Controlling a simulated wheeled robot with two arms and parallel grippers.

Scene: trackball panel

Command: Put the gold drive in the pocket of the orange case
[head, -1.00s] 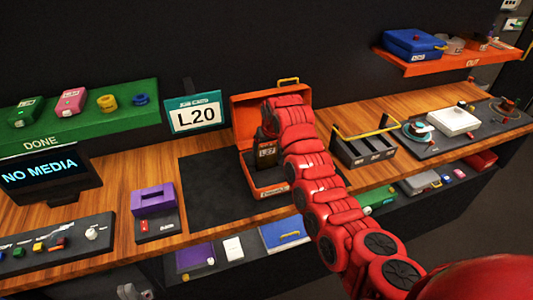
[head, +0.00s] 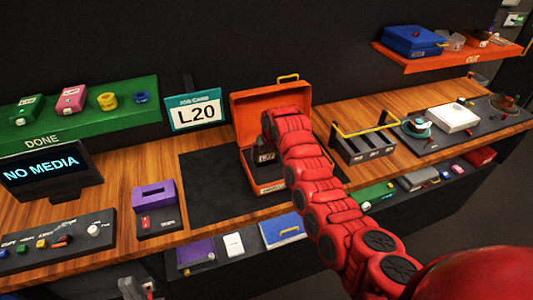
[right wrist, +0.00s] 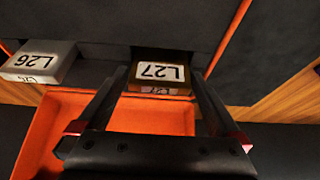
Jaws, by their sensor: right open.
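The gold drive (right wrist: 160,86), labelled L27, stands at a dark slot in the dark insert of the orange case (right wrist: 232,38); how deep it sits I cannot tell. My right gripper (right wrist: 158,76) is open, with one finger on each side of the drive. In the head view the orange case (head: 268,101) stands open on the bench, and my red arm hides much of its inside. The drive's label (head: 265,157) shows beside the arm. What looks like my left gripper (head: 135,288) is at the bottom left edge, its fingers unclear.
A silver drive (right wrist: 38,62), labelled L26, is close to the left of my right gripper in the wrist view. A dark rack with a yellow handle (head: 362,143) stands right of the case. A purple-topped unit (head: 154,196) stands left of the bare dark mat (head: 207,183).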

